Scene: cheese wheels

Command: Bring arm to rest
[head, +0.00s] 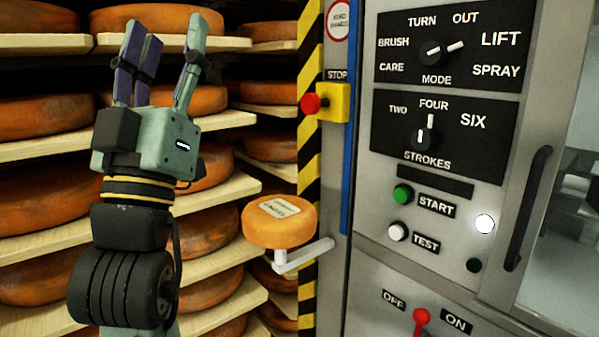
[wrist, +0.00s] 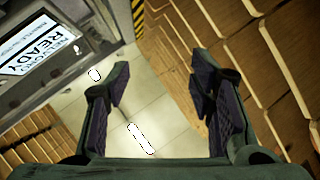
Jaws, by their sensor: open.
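My gripper (head: 162,72) points upward at the left of the head view, in front of the cheese shelves. In the wrist view the open fingers (wrist: 160,100) show with empty space and a pale tiled surface beyond. My arm stands upright below the gripper, and its lower part is cut off by the frame edge.
Shelves of orange cheese wheels (head: 40,118) fill the left. One labelled wheel (head: 280,228) sits on a small grey holder beside the striped post (head: 309,160). The control panel (head: 440,140) with knobs, buttons, red stop button (head: 311,103) and door handle (head: 528,205) stands right.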

